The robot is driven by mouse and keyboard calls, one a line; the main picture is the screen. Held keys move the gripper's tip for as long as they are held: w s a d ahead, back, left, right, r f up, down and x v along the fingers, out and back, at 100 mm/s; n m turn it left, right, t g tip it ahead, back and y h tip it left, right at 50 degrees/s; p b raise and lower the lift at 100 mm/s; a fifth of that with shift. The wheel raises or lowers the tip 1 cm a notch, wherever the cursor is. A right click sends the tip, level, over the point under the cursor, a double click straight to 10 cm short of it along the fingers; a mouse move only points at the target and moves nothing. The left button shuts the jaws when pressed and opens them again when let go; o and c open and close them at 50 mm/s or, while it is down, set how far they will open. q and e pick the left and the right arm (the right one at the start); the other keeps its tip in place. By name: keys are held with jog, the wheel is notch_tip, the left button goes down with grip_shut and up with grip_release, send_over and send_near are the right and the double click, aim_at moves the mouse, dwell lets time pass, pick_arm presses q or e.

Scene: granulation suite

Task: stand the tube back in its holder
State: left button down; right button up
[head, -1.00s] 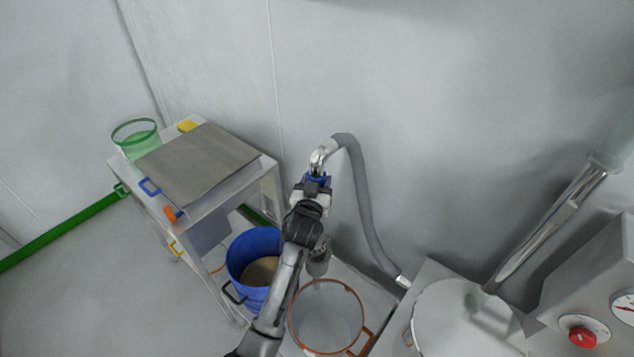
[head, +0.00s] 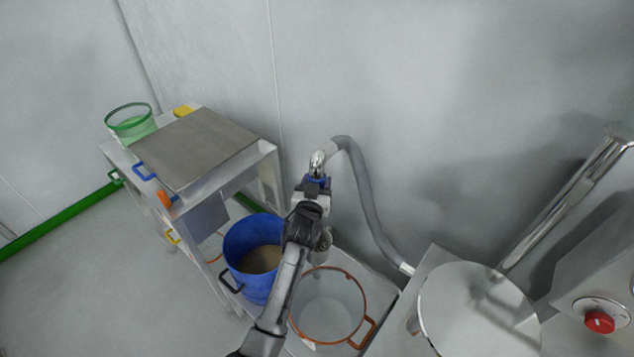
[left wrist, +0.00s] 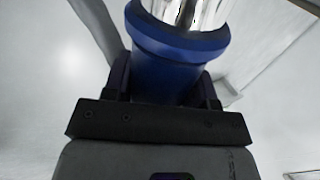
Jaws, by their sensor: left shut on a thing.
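The tube (head: 318,160) is a shiny bent metal pipe with a blue collar, joined at its top to a grey hose (head: 366,200). My left gripper (head: 314,183) is shut on the blue collar, which fills the top of the left wrist view (left wrist: 180,60). The gripper holds the tube up near the wall, above and behind the two drums. A grey cylindrical piece (head: 323,241) shows just below and right of the gripper, partly hidden by my arm; I cannot tell what it is. I cannot make out the holder. My right gripper is not in view.
A blue drum (head: 236,246) with brown powder and an orange-rimmed clear drum (head: 328,306) stand below my arm. A steel cart (head: 266,150) is at left, bearing a green-rimmed tub (head: 131,123). A steel lid (head: 470,312) and a red knob (head: 600,321) are at right.

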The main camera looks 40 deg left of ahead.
pick_arm(q)
jog(key=shift+c, duration=1.7)
grip_release()
jog(key=p+v, duration=0.1)
jog(key=v, duration=0.6)
jog(key=shift+s, duration=0.25)
jog(key=shift+d, duration=0.1)
